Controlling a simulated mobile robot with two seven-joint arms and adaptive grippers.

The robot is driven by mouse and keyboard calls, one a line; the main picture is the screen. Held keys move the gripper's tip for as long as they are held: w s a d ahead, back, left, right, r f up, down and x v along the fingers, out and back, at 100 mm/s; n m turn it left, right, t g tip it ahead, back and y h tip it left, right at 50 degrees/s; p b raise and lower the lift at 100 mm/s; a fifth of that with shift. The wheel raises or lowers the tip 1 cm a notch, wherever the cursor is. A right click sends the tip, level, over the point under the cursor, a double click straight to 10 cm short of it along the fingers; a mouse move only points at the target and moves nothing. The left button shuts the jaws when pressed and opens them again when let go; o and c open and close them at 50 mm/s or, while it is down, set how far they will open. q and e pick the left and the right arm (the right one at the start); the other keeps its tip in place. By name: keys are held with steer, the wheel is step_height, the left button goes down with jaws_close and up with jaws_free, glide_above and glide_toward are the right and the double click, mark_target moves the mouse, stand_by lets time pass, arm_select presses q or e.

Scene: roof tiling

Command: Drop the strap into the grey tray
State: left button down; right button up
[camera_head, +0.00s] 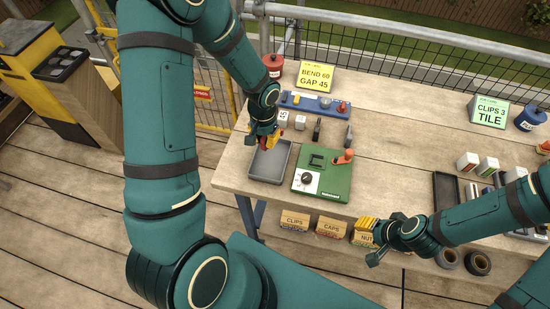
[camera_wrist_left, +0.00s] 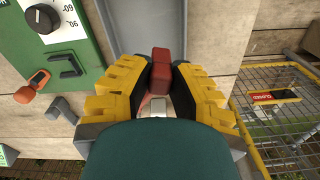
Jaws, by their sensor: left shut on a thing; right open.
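My left gripper (camera_head: 266,139) is shut on a small red piece, which I take to be the strap (camera_wrist_left: 160,72). In the left wrist view the red piece stands between the yellow fingers (camera_wrist_left: 158,95), with a pale part lower down; its full shape is hidden. The grey tray (camera_head: 283,162) lies on the table just below the left gripper in the head view. Part of its floor shows beyond the fingers in the left wrist view (camera_wrist_left: 160,22). It looks empty where visible. My right gripper (camera_head: 367,240) is open and empty by the table's front edge.
A green bending board (camera_head: 336,184) with a black knob and an orange handle (camera_head: 344,157) is right of the tray. A blue rack (camera_head: 300,103) and small tools stand behind. Labelled bins (camera_head: 331,227) sit below the front edge. The table's middle is clear.

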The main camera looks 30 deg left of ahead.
mark_target(265, 150)
arm_select(q)
steer(key=shift+f+b, duration=1.9)
steer(key=shift+f, duration=0.95)
steer(key=c, duration=0.9)
jaws_free()
steer(key=shift+o, duration=0.2)
steer(key=shift+r, duration=0.1)
step_height(265, 150, up, 12)
steer(key=shift+f, duration=0.1)
